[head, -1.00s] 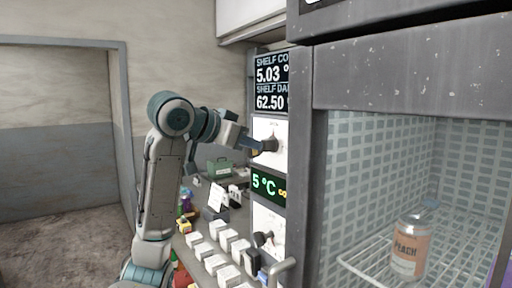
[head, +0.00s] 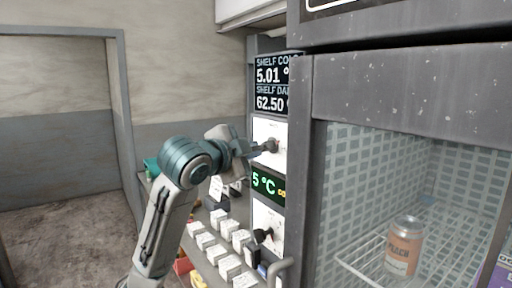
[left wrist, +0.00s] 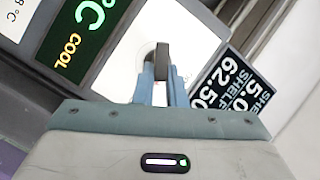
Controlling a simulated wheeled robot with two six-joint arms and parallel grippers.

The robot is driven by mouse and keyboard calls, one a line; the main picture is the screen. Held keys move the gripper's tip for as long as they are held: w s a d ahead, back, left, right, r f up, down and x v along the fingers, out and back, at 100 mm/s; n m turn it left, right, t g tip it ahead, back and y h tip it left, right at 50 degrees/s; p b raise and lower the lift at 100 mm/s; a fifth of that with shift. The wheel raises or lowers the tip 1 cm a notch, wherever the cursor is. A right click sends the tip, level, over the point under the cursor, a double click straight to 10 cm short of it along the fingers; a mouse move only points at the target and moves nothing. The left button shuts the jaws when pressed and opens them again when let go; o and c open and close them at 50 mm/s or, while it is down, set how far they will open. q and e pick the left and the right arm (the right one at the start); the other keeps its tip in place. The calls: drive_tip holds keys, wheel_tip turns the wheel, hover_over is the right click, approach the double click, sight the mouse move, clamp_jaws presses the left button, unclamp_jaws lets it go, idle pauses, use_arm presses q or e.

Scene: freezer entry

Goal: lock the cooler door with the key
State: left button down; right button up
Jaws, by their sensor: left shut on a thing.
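My left gripper (head: 256,147) is at the upper dark knob (head: 270,145) on a white plate of the cooler's control panel. In the left wrist view the two blue-grey fingers (left wrist: 160,82) are closed on the knob's dark bar (left wrist: 162,57), in front of the white plate. A lower dark knob (head: 264,235) sits on a second white plate below the green temperature display. The cooler door's grey frame (head: 400,85) is at the right, with a tiled interior behind it. I cannot make out a key. My right gripper is out of view.
A can labelled peach (head: 403,247) stands on a wire shelf inside the cooler. Several white boxes (head: 221,219) crowd the counter below the panel. A grey handle (head: 281,270) sticks out at the bottom. Open floor (head: 65,235) lies at the left.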

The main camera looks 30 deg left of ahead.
use_arm(q)
drive_tip(key=shift+f+m+t, duration=0.25)
drive_tip(key=shift+m+t, duration=0.15)
drive_tip(key=shift+m, duration=0.6)
drive_tip(key=m+t, duration=0.1)
drive_tip(key=m, duration=0.1)
drive_tip(key=shift+f+m, duration=0.2)
drive_tip(key=shift+m, duration=0.2)
drive_tip(key=c, duration=1.9)
unclamp_jaws()
drive_tip(key=shift+r, duration=0.1)
drive_tip(key=o, duration=0.5)
drive_tip(key=shift+w+a, duration=0.1)
drive_tip(key=shift+a, duration=0.05)
drive_tip(key=o, duration=0.8)
drive_tip(key=shift+b, duration=0.3)
